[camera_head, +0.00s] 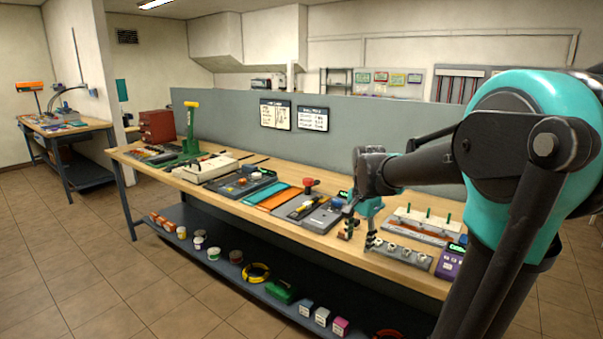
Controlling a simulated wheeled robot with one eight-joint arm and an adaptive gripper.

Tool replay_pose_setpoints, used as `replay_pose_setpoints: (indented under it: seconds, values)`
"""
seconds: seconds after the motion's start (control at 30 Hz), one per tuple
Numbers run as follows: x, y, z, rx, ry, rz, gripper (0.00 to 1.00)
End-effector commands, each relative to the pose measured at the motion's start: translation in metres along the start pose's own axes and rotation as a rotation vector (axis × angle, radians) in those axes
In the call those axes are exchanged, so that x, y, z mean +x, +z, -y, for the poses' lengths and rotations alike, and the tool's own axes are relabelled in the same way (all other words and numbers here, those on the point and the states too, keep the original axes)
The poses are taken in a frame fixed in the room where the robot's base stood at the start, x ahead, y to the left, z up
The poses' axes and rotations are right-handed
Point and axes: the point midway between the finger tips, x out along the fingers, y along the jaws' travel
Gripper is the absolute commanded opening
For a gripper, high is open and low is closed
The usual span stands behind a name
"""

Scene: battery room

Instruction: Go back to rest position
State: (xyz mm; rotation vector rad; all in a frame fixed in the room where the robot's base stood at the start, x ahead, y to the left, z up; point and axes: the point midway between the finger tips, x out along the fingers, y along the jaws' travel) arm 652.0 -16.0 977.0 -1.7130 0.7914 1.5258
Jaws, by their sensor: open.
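My gripper (358,233) is at the end of my teal and dark grey arm, which comes in from the right. It points down over the right part of the wooden workbench (395,262). Its two fingers are apart and I see nothing held between them. The fingers are small in the picture, and whether they touch anything on the bench I cannot tell. A grey strip with several round fittings (402,255) lies just right of the fingers.
A white rack with green pegs (428,224) and a purple box (450,262) stand right of my gripper. Left of it lie a grey tray (318,212), orange and green mats (272,196) and a green press (191,130). A grey partition (345,125) runs behind. Tiled floor (90,265) is free at left.

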Motion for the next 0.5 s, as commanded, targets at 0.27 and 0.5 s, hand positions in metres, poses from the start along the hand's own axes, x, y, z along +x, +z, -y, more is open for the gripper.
replay_pose_setpoints:
  seconds: [0.27, 0.5]
  values:
    - [0.071, 0.040, -0.087, -0.497, -0.088, -0.100, 0.56]
    - [0.117, 0.073, -0.148, -0.867, -0.116, -0.206, 0.56]
